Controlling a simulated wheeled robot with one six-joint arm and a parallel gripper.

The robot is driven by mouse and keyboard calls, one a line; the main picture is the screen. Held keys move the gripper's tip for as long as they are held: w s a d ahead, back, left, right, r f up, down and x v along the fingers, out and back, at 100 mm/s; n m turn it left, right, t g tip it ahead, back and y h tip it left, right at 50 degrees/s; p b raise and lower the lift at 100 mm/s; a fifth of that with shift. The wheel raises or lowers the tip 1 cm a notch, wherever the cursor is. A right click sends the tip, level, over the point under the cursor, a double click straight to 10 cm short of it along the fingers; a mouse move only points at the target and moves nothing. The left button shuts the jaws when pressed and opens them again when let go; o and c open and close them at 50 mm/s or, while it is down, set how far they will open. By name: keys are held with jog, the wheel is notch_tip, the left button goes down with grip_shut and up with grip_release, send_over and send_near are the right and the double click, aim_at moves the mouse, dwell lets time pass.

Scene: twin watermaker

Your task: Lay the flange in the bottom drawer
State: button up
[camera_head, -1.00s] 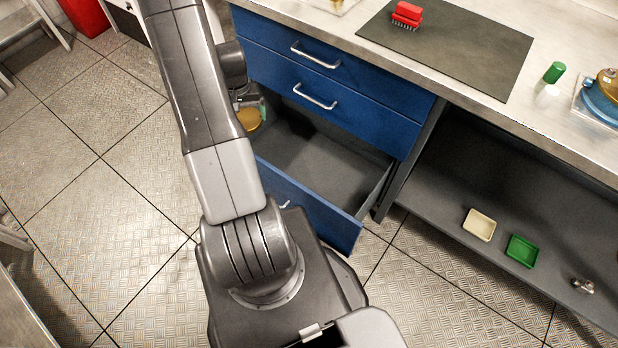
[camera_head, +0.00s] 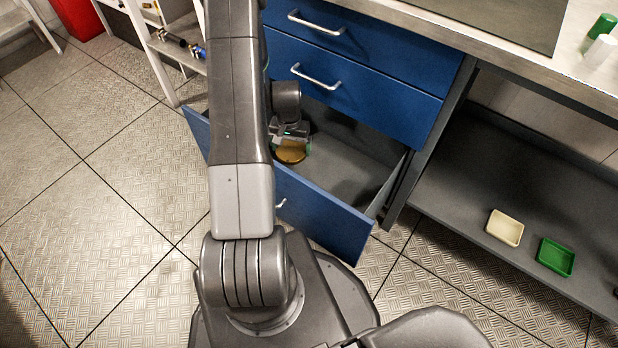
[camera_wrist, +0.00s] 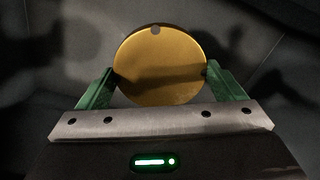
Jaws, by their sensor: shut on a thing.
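The flange (camera_head: 291,151) is a round, flat, brass-coloured disc with a small hole near its edge. My gripper (camera_head: 292,140) is shut on it, and in the wrist view the green fingers of my gripper (camera_wrist: 161,84) press on both sides of the flange (camera_wrist: 160,58). The bottom drawer (camera_head: 322,215) is pulled open, with a blue front and a grey inside. The flange is over or inside the drawer's left part; I cannot tell whether it touches the floor of the drawer. My arm hides part of the drawer.
Two shut blue drawers (camera_head: 362,50) with metal handles sit above the open one. The worktop (camera_head: 520,50) overhangs them. On the low shelf at right stand a cream tray (camera_head: 504,228) and a green tray (camera_head: 555,257). A white rack (camera_head: 160,60) stands at left.

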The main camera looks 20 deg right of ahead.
jog(key=shift+s+d+f+b, duration=0.15)
jog(key=shift+d+f+b, duration=0.2)
jog(key=shift+f, duration=0.4)
notch_tip(320, 180, down, 18)
jog(key=b, duration=0.5)
jog(key=shift+r, duration=0.1)
jog(key=shift+b, duration=0.3)
jog(key=o, duration=1.5)
jog(key=shift+s+f, duration=0.1)
jog(key=shift+f, duration=0.1)
jog(key=shift+r, duration=0.15)
notch_tip(320, 180, up, 12)
jog(key=p, duration=0.4)
